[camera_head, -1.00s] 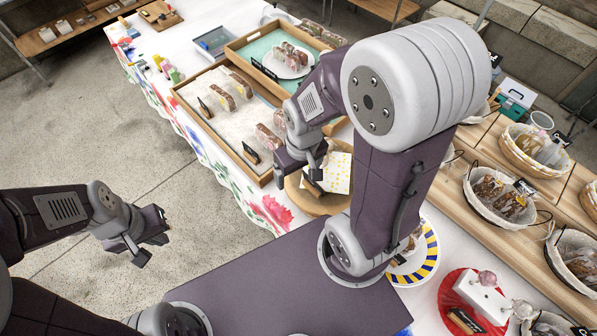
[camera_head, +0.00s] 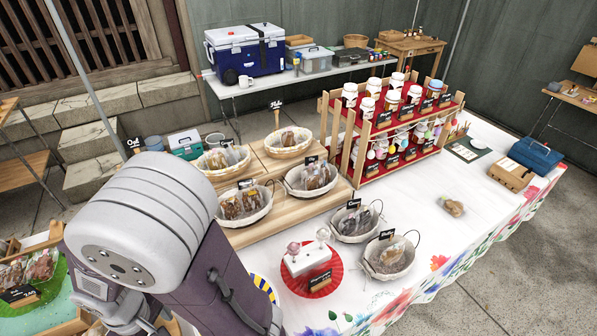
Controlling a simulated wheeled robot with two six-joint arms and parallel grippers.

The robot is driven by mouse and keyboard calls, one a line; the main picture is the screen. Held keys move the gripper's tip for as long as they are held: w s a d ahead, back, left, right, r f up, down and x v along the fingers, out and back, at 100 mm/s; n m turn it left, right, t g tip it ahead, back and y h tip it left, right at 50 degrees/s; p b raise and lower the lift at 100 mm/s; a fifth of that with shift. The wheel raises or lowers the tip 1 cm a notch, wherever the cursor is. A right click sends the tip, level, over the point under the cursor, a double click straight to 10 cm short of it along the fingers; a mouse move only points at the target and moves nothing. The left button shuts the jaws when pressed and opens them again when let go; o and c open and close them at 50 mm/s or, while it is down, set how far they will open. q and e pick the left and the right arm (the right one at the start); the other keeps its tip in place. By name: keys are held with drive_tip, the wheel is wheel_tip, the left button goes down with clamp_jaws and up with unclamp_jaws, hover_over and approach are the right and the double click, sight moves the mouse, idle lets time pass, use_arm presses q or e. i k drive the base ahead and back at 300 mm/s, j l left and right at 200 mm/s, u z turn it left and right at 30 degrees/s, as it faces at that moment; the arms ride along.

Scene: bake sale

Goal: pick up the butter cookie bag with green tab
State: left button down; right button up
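Clear bags of brown baked goods stand in several lined baskets on the table. One more bag (camera_head: 452,207) lies alone on the white cloth to the right.
A wooden rack of jars (camera_head: 385,125) stands behind the baskets. A red plate (camera_head: 298,283) with a white cake-pop stand (camera_head: 307,260) is at the front. The cloth around the lone bag is clear.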

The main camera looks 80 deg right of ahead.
sight(453, 205)
drive_tip(key=z, duration=4.7)
drive_tip(key=i, duration=4.5)
drive_tip(key=u, duration=5.3)
drive_tip(key=k+j, duration=0.05)
